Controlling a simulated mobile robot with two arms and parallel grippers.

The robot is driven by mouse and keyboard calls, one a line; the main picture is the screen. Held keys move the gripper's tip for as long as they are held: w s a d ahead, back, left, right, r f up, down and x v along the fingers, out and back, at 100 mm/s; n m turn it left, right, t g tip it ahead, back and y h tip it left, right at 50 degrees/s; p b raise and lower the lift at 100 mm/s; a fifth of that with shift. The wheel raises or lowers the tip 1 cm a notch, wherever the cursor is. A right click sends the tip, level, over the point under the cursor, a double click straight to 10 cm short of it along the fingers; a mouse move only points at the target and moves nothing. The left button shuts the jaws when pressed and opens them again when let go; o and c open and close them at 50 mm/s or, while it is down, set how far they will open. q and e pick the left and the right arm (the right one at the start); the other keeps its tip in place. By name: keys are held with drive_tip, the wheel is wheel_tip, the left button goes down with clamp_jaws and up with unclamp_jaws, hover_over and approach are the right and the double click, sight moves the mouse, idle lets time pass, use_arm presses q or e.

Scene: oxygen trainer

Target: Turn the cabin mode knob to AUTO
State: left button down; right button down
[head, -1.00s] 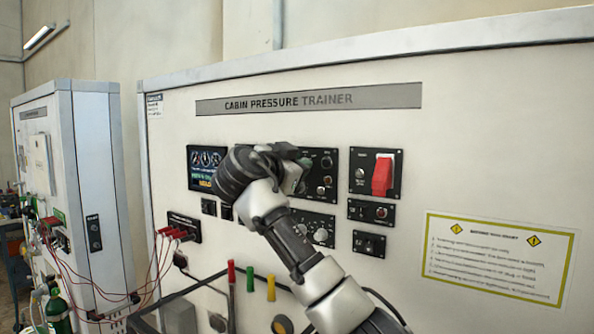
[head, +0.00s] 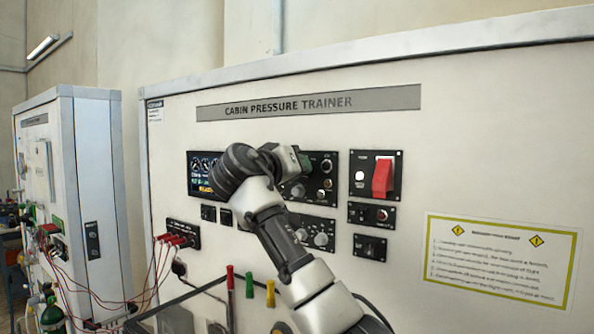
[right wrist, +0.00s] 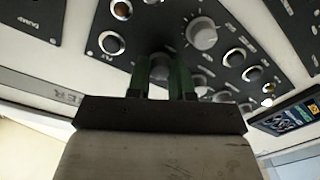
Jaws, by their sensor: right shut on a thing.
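My right gripper (head: 303,163) is at the upper black control panel (head: 316,194) of the cabin pressure trainer and hides its left part in the head view. In the right wrist view its two green fingers (right wrist: 162,80) stand on either side of a small round knob (right wrist: 160,65) and are shut on it. Fingers and gripper body hide much of this knob. Its label and pointer cannot be read, so I cannot tell which mode it points to. A larger grey knob (right wrist: 201,33) sits beside it, apart from the fingers. My left gripper is not in view.
A red guarded switch (head: 383,178) is on the panel to the right. A display (head: 200,172) is partly behind my arm. Red leads (head: 170,240) plug in at lower left. Coloured handles (head: 249,284) stand below. A yellow-edged notice (head: 498,262) is at right.

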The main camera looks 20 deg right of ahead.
drive_tip(key=n, duration=0.6)
drive_tip(key=shift+n, duration=0.3)
idle(0.4)
drive_tip(key=c, duration=1)
unclamp_jaws()
drive_tip(key=shift+a, duration=0.1)
drive_tip(key=b+v, duration=0.5)
drive_tip(key=v, duration=0.5)
drive_tip(key=shift+a, duration=0.4)
